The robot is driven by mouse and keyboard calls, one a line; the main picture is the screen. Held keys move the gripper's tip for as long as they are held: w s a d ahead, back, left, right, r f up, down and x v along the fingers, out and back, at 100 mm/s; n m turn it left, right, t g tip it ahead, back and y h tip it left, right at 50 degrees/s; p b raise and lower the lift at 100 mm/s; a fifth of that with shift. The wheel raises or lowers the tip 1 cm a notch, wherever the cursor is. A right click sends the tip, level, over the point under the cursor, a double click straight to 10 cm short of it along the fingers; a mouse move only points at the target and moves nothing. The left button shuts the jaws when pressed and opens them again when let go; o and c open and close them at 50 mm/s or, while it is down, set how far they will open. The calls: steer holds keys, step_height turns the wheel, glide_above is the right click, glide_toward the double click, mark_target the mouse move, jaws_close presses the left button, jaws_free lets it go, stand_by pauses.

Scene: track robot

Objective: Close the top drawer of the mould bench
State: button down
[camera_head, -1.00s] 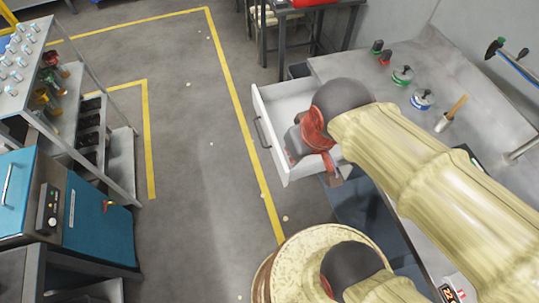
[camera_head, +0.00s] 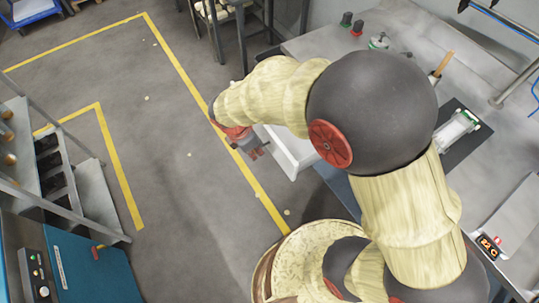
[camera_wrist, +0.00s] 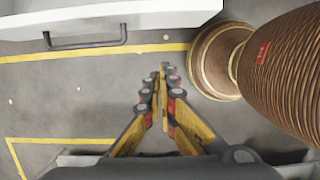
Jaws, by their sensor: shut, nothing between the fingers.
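The top drawer (camera_head: 291,153) of the mould bench (camera_head: 312,42) is white and stands pulled out. In the head view my arm covers much of it, and its handle is hidden. In the wrist view the white drawer front (camera_wrist: 150,14) crosses the top edge, with its dark bar handle (camera_wrist: 85,41) below it. My gripper (camera_head: 258,153) is outside the drawer, by its front, in the head view. In the wrist view the closed fingers (camera_wrist: 162,70) are empty and point toward the drawer front, with floor showing between; I see no contact.
A teal cabinet (camera_head: 85,275) and a shelf rack (camera_head: 60,195) stand at the left. The grey floor (camera_head: 180,130) with yellow lines is clear between.

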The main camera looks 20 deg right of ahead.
steer(key=w+d+f+b, duration=0.2)
steer(key=d+f+b, duration=0.3)
steer(key=f, duration=0.4)
steer(key=shift+d+f, duration=0.35)
steer(key=shift+d, duration=0.2)
steer(key=w+d+p, duration=0.2)
steer(key=d+p, duration=0.2)
steer(key=d, duration=0.4)
steer(key=w+d+p, duration=0.3)
steer(key=d, duration=0.5)
steer(key=w+d+p, duration=0.3)
steer(key=d+p, duration=0.1)
steer(key=d, duration=0.5)
steer(key=shift+r+p, duration=0.1)
steer(key=shift+p, duration=0.25)
steer(key=shift+w+d, duration=0.25)
steer(key=shift+d, duration=0.4)
steer(key=shift+a, duration=0.1)
